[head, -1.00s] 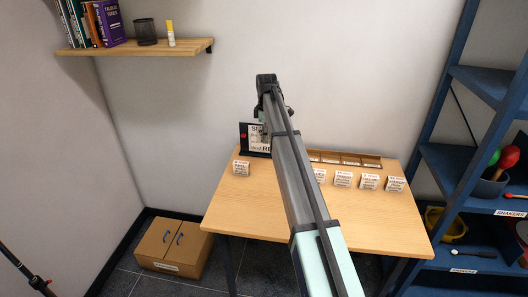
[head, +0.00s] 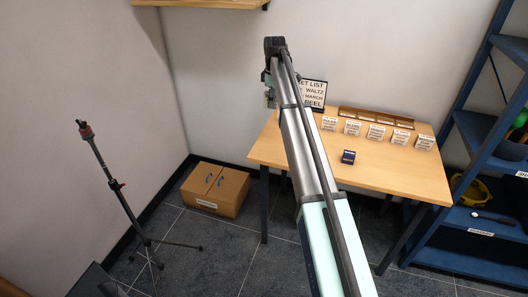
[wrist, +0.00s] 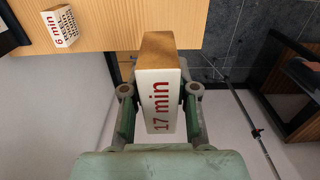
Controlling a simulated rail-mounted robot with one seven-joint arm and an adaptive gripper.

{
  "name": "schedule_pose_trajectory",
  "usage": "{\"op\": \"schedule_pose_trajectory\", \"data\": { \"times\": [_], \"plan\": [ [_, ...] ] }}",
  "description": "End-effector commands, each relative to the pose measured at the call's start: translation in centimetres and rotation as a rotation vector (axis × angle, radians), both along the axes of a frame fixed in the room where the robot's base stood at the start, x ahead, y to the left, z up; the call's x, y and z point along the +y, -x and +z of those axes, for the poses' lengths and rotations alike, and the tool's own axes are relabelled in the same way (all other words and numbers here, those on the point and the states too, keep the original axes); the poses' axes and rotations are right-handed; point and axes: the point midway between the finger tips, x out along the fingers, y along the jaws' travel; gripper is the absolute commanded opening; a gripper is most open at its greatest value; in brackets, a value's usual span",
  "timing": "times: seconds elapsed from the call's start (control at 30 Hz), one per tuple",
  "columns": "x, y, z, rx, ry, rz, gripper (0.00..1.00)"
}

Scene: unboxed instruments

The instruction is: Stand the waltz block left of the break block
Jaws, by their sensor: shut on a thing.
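My gripper (wrist: 160,92) is shut on a block with a wooden top and a white face reading "17 min" (wrist: 161,102). Its name is not readable, so I cannot tell whether it is the waltz block. In the head view my gripper (head: 270,98) is raised at the table's left side. A "6 min" block (wrist: 61,26) stands on the table in the wrist view. Several white-faced blocks stand in a row on the table, from the leftmost (head: 329,124) to the rightmost (head: 425,142). Their names are too small to read, so the break block is not identifiable.
A set list sign (head: 314,92) stands at the back left of the table (head: 300,150), partly behind my arm. A slotted wooden tray (head: 350,113) lies behind the row. A small dark blue box (head: 348,157) lies in front. The table's front right is clear.

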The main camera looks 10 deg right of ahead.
Motion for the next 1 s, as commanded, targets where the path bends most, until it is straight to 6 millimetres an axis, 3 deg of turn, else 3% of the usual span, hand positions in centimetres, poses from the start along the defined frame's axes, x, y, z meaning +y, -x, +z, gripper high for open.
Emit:
{"op": "schedule_pose_trajectory", "data": {
  "times": [0.17,0.6,0.73,1.0],
  "plan": [
    [0.0,0.2,-2.6,0.004,0.0,-0.017,0.0],
    [0.0,0.1,-12.8,0.004,0.0,-0.016,0.0],
    [0.0,0.0,-14.7,0.002,0.0,-0.016,0.0],
    [0.0,0.0,-16.3,0.001,0.0,-0.016,0.0]
  ]
}}
